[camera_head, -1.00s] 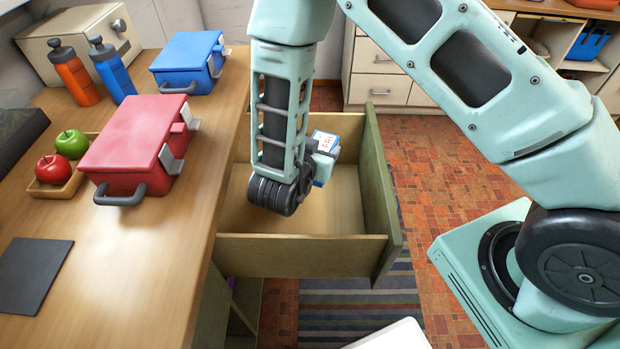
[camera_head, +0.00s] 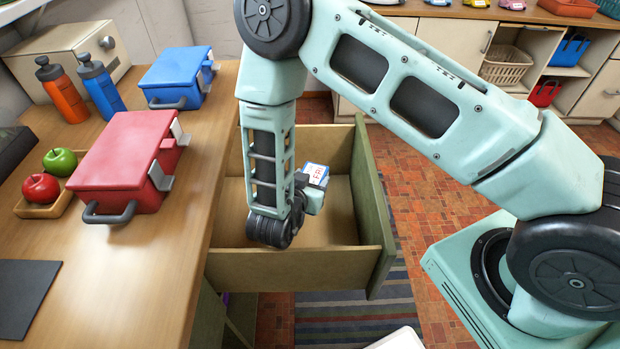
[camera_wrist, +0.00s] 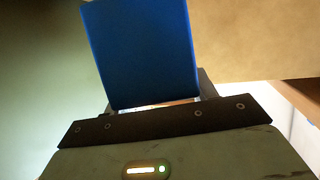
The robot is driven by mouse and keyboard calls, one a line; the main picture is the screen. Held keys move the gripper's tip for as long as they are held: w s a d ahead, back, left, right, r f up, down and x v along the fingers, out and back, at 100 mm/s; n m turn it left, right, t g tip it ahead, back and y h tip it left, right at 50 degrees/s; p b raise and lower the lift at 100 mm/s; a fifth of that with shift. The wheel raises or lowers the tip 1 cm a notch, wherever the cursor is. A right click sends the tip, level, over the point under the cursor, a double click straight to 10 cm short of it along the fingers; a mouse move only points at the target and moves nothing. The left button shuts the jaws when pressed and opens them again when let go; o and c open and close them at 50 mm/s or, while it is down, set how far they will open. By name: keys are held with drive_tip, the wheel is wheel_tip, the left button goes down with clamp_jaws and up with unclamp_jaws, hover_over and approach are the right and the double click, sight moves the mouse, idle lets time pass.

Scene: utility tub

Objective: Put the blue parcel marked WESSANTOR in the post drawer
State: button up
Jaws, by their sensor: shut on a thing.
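The blue parcel (camera_head: 315,173) has a white label with red marks that I cannot read as a full name. My gripper (camera_head: 304,190) is shut on it. In the wrist view the plain blue face of the parcel (camera_wrist: 140,50) stands up from between the jaws of my gripper (camera_wrist: 157,108). The drawer (camera_head: 290,270) is pulled out from the right side of the counter and looks empty inside. In the head view the parcel and my gripper show over the drawer's opening. My wrist hides part of the drawer floor.
The wooden counter (camera_head: 150,255) on the left bears a red box (camera_head: 115,150), a blue box (camera_head: 175,75), two bottles and a tray with two apples. The drawer's front panel (camera_head: 372,195) stands on the right. Low cabinets (camera_head: 440,35) line the back.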

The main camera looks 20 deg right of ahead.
drive_tip(key=shift+f, duration=0.4)
drive_tip(key=o, duration=1.1)
drive_tip(key=shift+s, duration=0.1)
drive_tip(key=shift+r, duration=0.15)
drive_tip(key=v, duration=0.7)
drive_tip(key=shift+s+a+r, duration=0.15)
drive_tip(key=shift+a+r, duration=0.05)
drive_tip(key=shift+r, duration=0.3)
